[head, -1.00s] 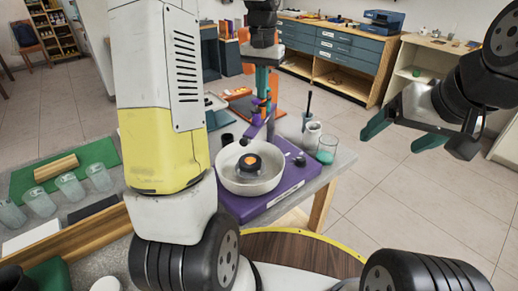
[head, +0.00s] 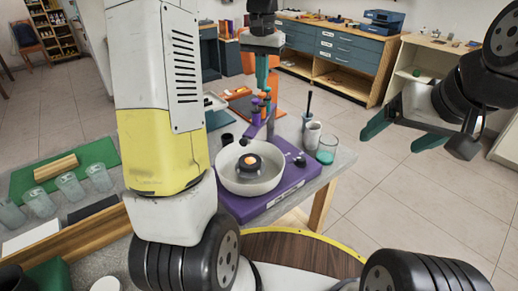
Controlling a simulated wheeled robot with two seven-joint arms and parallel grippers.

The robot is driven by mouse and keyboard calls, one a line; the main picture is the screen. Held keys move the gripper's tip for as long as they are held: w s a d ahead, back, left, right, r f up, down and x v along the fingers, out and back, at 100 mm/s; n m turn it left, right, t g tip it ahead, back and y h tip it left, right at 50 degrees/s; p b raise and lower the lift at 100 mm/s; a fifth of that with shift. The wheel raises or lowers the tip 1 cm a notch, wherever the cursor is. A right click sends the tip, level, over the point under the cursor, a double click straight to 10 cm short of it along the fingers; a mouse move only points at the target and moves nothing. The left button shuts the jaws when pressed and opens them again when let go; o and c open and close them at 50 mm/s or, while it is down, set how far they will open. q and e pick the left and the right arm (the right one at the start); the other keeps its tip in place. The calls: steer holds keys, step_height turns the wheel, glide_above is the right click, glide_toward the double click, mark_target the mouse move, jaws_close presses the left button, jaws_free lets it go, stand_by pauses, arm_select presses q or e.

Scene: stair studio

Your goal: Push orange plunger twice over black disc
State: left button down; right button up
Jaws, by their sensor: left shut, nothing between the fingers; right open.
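A white bowl (head: 232,183) sits on a purple base (head: 290,184) on the grey table. In the bowl is a black disc (head: 249,171) with an orange spot on top. A purple arm (head: 250,130) rises behind the bowl and carries small upright plungers. An orange plunger (head: 267,91) shows at its top, small and partly hidden by my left gripper. My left gripper (head: 262,86) is shut and empty, pointing down just above the plungers; I cannot tell whether it touches one. My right gripper (head: 398,140) is open and empty, off to the right over the floor.
A cup of green liquid (head: 327,149) and a grey cup (head: 312,135) with a tool stand right of the base. My arm's yellow link blocks the table's middle left.

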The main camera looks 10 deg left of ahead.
mark_target(262, 94)
arm_select(q)
steer(key=shift+f, duration=1.55)
steer(key=shift+r, duration=1.55)
steer(key=shift+r, duration=3)
